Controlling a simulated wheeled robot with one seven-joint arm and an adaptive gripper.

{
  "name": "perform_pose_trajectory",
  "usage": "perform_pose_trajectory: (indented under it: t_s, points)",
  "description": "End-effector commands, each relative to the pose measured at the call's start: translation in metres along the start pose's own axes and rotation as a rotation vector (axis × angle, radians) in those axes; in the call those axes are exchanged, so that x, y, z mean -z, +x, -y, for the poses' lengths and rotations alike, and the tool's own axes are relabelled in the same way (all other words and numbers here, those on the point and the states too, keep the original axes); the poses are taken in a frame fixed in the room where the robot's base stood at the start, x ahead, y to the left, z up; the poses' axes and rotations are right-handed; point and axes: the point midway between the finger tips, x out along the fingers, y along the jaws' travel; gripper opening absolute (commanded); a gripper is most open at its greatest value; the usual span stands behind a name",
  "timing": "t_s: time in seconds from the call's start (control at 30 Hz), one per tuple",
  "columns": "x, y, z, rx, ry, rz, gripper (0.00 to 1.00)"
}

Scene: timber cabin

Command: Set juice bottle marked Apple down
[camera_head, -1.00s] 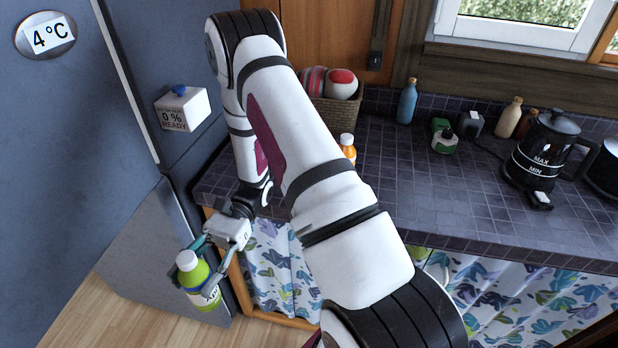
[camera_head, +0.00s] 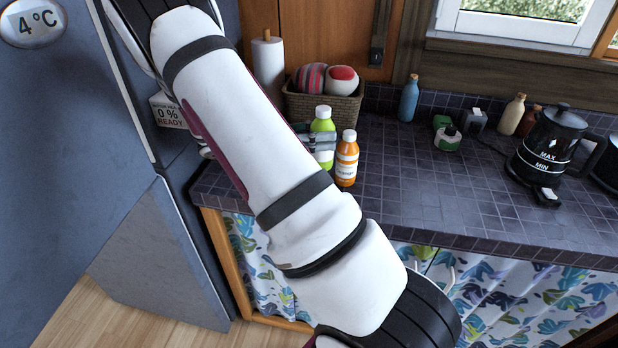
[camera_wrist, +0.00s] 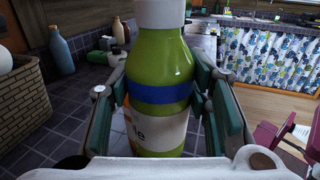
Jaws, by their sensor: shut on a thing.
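The green juice bottle (camera_head: 322,123) with a white cap is upright at the counter's left part, half hidden by my arm and fingers. In the wrist view the bottle (camera_wrist: 160,65) stands between my fingers, with a blue band and a white label ending in "le". My gripper (camera_head: 321,146) is shut on it, and its fingers (camera_wrist: 173,105) press from both sides. The bottle is over or on the tiled counter (camera_head: 400,190); I cannot tell whether its base touches. An orange bottle (camera_head: 346,162) stands close beside it, to the right and nearer.
A wicker basket (camera_head: 325,108) with two balls and a paper towel roll (camera_head: 268,70) stand behind. A blue bottle (camera_head: 408,98), a green-and-white item (camera_head: 448,139) and a black kettle (camera_head: 545,150) stand further right. The counter's front middle is clear. The fridge (camera_head: 80,150) is at the left.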

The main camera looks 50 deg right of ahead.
Motion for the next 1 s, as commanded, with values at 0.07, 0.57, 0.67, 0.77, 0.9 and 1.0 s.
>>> perform_pose_trajectory:
  t_s: [0.07,0.57,0.67,0.77,0.9,1.0]
  points:
    - [-0.008,-0.005,-0.026,-0.100,0.002,-0.001,0.00]
    - [0.030,-0.013,-0.065,-0.263,-0.004,0.003,0.00]
    - [0.040,-0.013,-0.065,-0.261,-0.001,0.003,0.00]
    - [0.046,-0.013,-0.065,-0.261,0.000,0.002,0.00]
    - [0.060,-0.013,-0.064,-0.261,-0.002,0.003,0.00]
    - [0.075,-0.013,-0.064,-0.261,-0.002,0.003,0.00]
